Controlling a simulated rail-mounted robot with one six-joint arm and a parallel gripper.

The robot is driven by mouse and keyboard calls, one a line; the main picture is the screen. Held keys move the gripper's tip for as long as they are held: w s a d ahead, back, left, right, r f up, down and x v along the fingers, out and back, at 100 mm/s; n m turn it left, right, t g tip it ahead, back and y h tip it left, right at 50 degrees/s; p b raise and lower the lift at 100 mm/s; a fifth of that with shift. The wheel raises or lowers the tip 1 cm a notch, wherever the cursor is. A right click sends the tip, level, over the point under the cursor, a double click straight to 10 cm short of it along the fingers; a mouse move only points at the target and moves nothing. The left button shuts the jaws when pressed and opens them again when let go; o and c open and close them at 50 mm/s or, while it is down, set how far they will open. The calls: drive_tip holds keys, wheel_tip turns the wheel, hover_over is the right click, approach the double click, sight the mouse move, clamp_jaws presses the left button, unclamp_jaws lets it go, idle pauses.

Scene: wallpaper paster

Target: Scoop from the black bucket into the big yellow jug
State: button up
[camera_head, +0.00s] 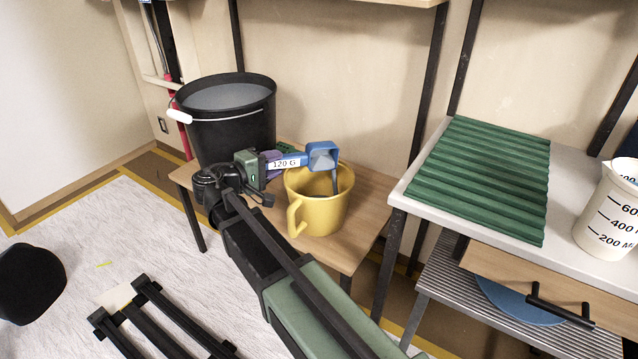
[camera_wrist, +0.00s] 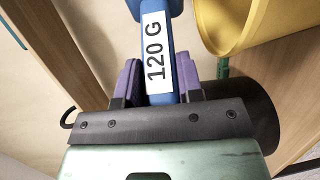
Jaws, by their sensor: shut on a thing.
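My gripper (camera_head: 268,163) is shut on the handle of a blue scoop (camera_head: 322,154) labelled "120 G". The purple fingers (camera_wrist: 160,82) clasp the scoop handle (camera_wrist: 157,45) from both sides in the wrist view. The scoop's cup is over the mouth of the big yellow jug (camera_head: 322,213). A thin grey-blue strip shows below the cup inside the jug; I cannot tell what it is. The jug stands on a wooden table, and part of it shows in the wrist view (camera_wrist: 230,25). The black bucket (camera_head: 235,140) stands behind my gripper, with grey content (camera_head: 228,96) near its rim.
The wooden table (camera_head: 372,190) has some bare room right of the jug. A white table (camera_head: 418,190) at the right bears a green corrugated tray (camera_head: 490,175) and a white measuring jug (camera_head: 610,215). A dark post (camera_head: 428,80) rises behind. The bucket's white handle (camera_head: 180,116) sticks out left.

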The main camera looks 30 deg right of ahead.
drive_tip(key=m+b, duration=0.1)
drive_tip(key=m, duration=0.1)
drive_tip(key=f+m+h+b, duration=0.1)
drive_tip(key=m, duration=0.1)
drive_tip(key=m+h+b, duration=0.1)
drive_tip(key=m, duration=0.1)
drive_tip(key=shift+w+f+b, duration=0.25)
drive_tip(key=shift+b, duration=0.05)
drive_tip(key=shift+m+g+h+b, duration=0.4)
drive_tip(key=shift+m+g+b, duration=0.1)
drive_tip(key=shift+m, duration=1)
drive_tip(key=shift+r, duration=0.1)
